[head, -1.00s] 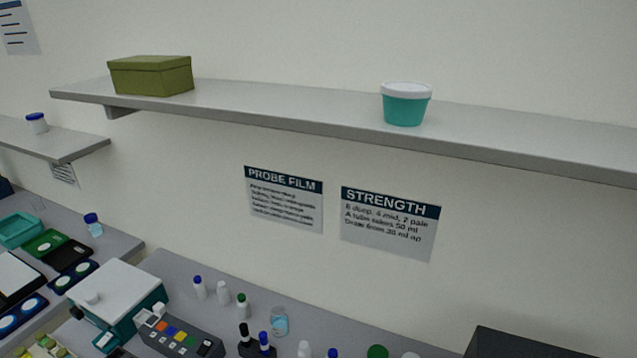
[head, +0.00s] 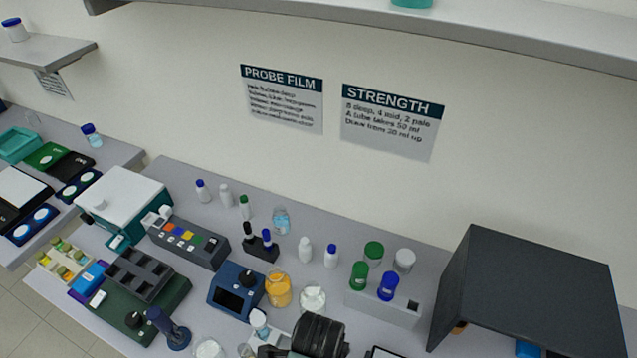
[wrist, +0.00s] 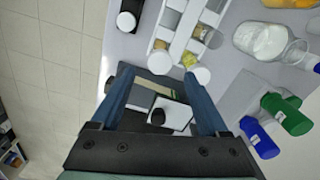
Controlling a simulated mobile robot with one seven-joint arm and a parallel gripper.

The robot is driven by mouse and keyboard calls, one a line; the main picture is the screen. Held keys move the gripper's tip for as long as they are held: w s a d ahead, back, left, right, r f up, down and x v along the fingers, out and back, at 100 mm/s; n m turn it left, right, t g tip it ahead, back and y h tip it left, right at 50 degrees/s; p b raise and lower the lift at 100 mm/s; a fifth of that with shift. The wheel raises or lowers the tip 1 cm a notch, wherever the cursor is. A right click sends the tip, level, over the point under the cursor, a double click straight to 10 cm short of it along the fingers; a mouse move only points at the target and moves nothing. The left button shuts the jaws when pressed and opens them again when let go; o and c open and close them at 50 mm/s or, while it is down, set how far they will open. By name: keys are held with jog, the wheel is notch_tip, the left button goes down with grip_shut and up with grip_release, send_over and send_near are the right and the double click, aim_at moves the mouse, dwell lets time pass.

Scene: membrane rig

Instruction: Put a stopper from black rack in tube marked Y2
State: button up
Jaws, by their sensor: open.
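My gripper (wrist: 160,80) shows in the wrist view with its two blue fingers apart and nothing held between them. Beyond the fingers is a dark object with a white panel and a black knob (wrist: 158,117). A white rack (wrist: 183,42) with several openings, some holding yellowish items, lies past the fingertips. In the head view, a small black holder (head: 262,252) carries one black-topped and one blue-topped piece. A dark compartmented tray (head: 140,274) stands to its left. I cannot tell which is the black rack. No Y2 mark is readable, and no stopper is clearly identifiable.
A pale rack with yellowish items (head: 66,260) is at the left. A blue device (head: 236,288), an orange jar (head: 278,289) and green-capped (head: 374,250) and blue-capped (head: 388,287) containers crowd the bench. A large dark box (head: 528,285) stands right. A shelf (head: 480,32) hangs above.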

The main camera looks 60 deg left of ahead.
notch_tip(320, 180, up, 9)
jog(key=p, duration=0.1)
dwell(0.7)
jog(key=w+r+n+t+y+b, duration=0.1)
jog(key=w+r+t+b, duration=0.15)
jog(key=w, duration=0.45)
jog(key=w+r+n+t+y+b, duration=0.1)
jog(key=w+r+t+y+b, duration=0.2)
jog(key=w, duration=0.5)
jog(key=w+d+r+n+t+b, duration=0.1)
jog(key=w+d+r+t+b, duration=0.1)
jog(key=w+r+t, duration=0.45)
jog(key=w+d+r+n+t+b, duration=0.2)
jog(key=w+r, duration=0.1)
jog(key=r, duration=0.6)
jog(key=s+d+r+n+t+h+b, duration=0.15)
jog(key=d+r+t, duration=0.25)
jog(key=r, duration=0.4)
jog(key=d+r+n+t+b, duration=0.1)
jog(key=d+r+t+b, duration=0.25)
jog(key=r, duration=0.55)
jog(key=s+d+r+n+t+h+b, duration=0.1)
jog(key=s+d+r+t+h, duration=0.1)
jog(key=s+d+r+t, duration=0.4)
notch_tip(320, 180, up, 3)
jog(key=shift+s+d+r+b, duration=0.15)
jog(key=shift+s+b, duration=0.25)
jog(key=shift+s, duration=0.85)
